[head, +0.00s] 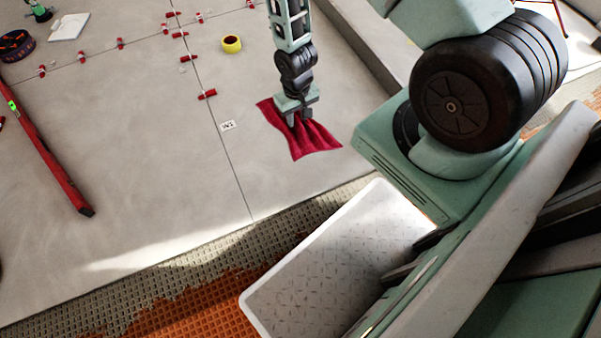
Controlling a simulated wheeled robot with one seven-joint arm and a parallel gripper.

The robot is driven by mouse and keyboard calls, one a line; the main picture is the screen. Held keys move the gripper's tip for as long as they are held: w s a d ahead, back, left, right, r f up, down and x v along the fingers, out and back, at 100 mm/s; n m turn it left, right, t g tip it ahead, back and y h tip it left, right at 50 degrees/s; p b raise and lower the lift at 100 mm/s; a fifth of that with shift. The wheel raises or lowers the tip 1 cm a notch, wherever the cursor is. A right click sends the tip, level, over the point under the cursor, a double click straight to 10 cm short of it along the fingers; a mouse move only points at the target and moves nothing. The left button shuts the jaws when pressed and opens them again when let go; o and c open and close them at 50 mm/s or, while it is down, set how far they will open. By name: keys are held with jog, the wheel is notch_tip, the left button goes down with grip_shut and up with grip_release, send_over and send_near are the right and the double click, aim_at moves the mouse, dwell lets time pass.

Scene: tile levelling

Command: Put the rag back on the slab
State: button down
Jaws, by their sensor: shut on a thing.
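The red rag (312,141) is in the head view, right of the middle, spread and creased over the grey tiled slab (150,190). My gripper (299,117) points down onto the rag's upper middle and is shut on it, with folds bunched at the fingertips. The rag's lower edge hangs or lies toward the slab's near edge. I cannot tell whether the rag touches the slab or is held slightly above it. The fingertips are partly hidden in the cloth.
Several red levelling clips (208,94) stand along the tile joints. A white tray (330,265) is at the front. The slab's front left is clear.

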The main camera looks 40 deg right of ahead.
jog(key=shift+m, duration=0.6)
jog(key=f+b, duration=0.7)
jog(key=f, duration=0.1)
jog(key=d+f+b, duration=0.1)
jog(key=f+b, duration=0.7)
jog(key=f, duration=0.1)
jog(key=f+b, duration=0.7)
jog(key=f, duration=0.2)
jog(key=shift+s+d+b, duration=0.1)
jog(key=shift+d+b, duration=0.15)
jog(key=shift+b, duration=0.1)
jog(key=c, duration=1.1)
grip_release()
jog(key=shift+f, duration=0.1)
